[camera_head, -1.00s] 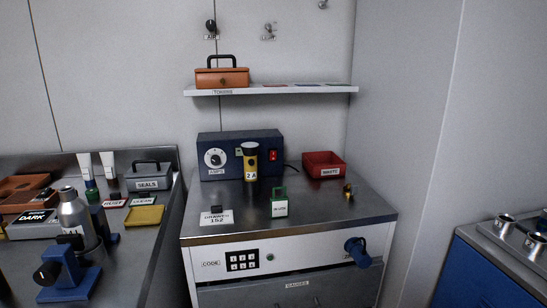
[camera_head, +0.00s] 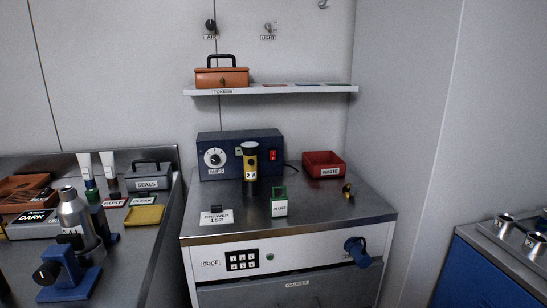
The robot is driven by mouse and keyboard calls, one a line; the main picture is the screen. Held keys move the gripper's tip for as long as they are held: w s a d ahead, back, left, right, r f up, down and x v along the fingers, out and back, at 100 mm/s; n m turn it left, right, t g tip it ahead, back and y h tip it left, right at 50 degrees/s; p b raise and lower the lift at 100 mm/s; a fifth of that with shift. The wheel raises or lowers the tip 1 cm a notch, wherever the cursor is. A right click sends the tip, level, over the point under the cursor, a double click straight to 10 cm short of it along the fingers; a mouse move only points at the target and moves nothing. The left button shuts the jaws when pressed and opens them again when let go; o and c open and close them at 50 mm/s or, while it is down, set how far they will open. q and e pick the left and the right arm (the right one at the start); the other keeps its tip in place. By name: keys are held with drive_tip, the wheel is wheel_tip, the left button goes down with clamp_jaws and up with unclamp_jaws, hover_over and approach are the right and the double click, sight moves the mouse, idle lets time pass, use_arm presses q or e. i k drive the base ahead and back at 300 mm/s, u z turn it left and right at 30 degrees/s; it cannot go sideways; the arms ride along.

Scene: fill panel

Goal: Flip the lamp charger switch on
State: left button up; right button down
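The lamp charger looks to be the dark blue box (camera_head: 232,146) at the back of the metal-topped cabinet. It has a white dial (camera_head: 214,158) labelled AMPS on its left and a red rocker switch (camera_head: 272,155) on its right. Whether the switch is on or off is too small to tell. A yellow and black lamp (camera_head: 250,163) marked 2 A stands upright in front of the box and hides part of its face. Neither of my grippers is in view.
A red WASTE bin (camera_head: 323,164) stands right of the charger. A green-handled IN USE tag (camera_head: 279,203) and a card (camera_head: 216,217) stand nearer the front. A shelf (camera_head: 300,89) with an orange toolbox (camera_head: 222,77) hangs above. A cluttered bench (camera_head: 130,260) is at left.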

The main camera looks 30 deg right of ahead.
sight(272, 153)
drive_tip(key=k, duration=1.3)
drive_tip(key=z, duration=0.9)
drive_tip(key=i, duration=1.5)
drive_tip(key=u, duration=0.9)
drive_tip(key=i, duration=0.35)
